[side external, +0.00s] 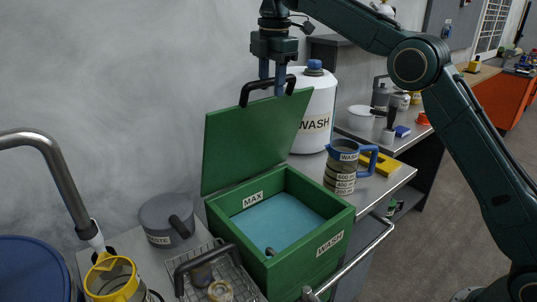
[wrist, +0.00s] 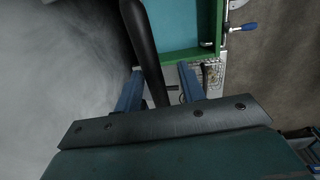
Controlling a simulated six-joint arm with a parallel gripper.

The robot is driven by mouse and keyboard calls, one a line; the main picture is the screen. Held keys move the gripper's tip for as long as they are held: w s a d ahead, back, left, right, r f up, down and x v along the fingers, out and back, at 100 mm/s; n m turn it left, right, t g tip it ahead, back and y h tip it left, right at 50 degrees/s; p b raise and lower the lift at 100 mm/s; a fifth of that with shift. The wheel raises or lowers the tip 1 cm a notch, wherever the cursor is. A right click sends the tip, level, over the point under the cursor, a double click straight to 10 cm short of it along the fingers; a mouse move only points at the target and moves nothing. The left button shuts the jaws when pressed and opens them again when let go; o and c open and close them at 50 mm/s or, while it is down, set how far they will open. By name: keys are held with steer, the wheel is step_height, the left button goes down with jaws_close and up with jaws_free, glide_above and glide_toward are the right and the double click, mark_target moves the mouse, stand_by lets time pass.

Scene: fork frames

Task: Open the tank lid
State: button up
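The green tank (side external: 329,232) stands on the bench with pale blue liquid inside, marked MAX and WASH. Its green lid (side external: 245,140) is raised, standing steeply and leaning toward the wall behind the tank. The lid's black handle (side external: 249,92) is at its upper edge; it also shows as a dark bar in the wrist view (wrist: 143,40). My gripper (side external: 272,88) is at this handle, pointing down. In the wrist view the blue fingers of my gripper (wrist: 160,72) stand apart on both sides of the bar, with a visible gap on the right.
A white WASH bottle (side external: 314,112) stands close behind the lid. A measuring jug (side external: 341,165) with a blue handle is right of the tank. A grey WASTE pot (side external: 167,220) and a wire basket (side external: 226,270) are to the left. The wall is close behind.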

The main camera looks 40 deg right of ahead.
steer(key=s+f, duration=2.1)
steer(key=f, duration=0.1)
steer(key=shift+s, duration=0.35)
stand_by(1.4)
steer(key=shift+r, duration=0.15)
step_height(320, 180, up, 16)
steer(key=w, duration=0.2)
steer(key=shift+w+f, duration=0.25)
steer(key=shift+w, duration=0.15)
stand_by(2.3)
stand_by(0.3)
